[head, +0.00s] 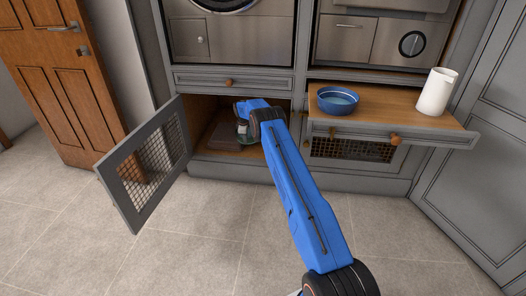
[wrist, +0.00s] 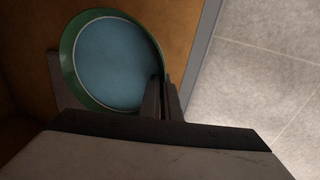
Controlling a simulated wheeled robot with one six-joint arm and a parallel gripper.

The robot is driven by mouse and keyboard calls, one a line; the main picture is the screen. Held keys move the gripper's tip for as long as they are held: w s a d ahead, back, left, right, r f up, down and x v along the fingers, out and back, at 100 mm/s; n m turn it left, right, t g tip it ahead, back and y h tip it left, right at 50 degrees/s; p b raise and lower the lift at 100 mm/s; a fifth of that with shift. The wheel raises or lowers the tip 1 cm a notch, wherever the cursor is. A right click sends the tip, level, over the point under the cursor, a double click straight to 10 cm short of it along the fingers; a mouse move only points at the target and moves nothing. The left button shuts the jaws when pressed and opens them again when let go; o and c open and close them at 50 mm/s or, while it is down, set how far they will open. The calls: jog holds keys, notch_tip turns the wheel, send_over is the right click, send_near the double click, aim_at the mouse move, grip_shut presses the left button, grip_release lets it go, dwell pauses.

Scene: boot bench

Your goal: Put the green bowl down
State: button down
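The green bowl (wrist: 71,77) fills much of the upper left of the wrist view, with a flat blue surface inside its green rim. My gripper (wrist: 161,84) has its two fingers close together on either side of the bowl's right rim, one inside and one outside. In the head view my arm reaches into the open lower cupboard, and only a sliver of green bowl (head: 242,139) shows beside it. The bowl is over the wooden cupboard floor (head: 222,152). I cannot tell whether its base touches the floor.
A mesh door (head: 150,165) stands open on the left. A brown flat object (head: 222,136) and a small jar (head: 242,127) are in the cupboard. A blue bowl (head: 338,101) and a white jug (head: 436,92) stand on the pulled-out shelf (head: 385,118) at right.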

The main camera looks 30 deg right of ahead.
jog(key=s+d, duration=0.2)
jog(key=d, duration=0.1)
jog(key=s+d+f, duration=0.1)
jog(key=s+d, duration=0.1)
jog(key=s+d+f, duration=0.1)
jog(key=s+d, duration=0.1)
jog(key=d, duration=0.1)
jog(key=shift+d+f, duration=0.15)
jog(key=shift+d, duration=0.2)
jog(key=shift+d+f, duration=0.15)
jog(key=shift+f, duration=0.2)
jog(key=shift+s+d+f, duration=0.1)
jog(key=shift+s+f, duration=0.05)
jog(key=shift+f, duration=1.8)
jog(key=shift+f, duration=0.15)
jog(key=c, duration=2)
grip_release()
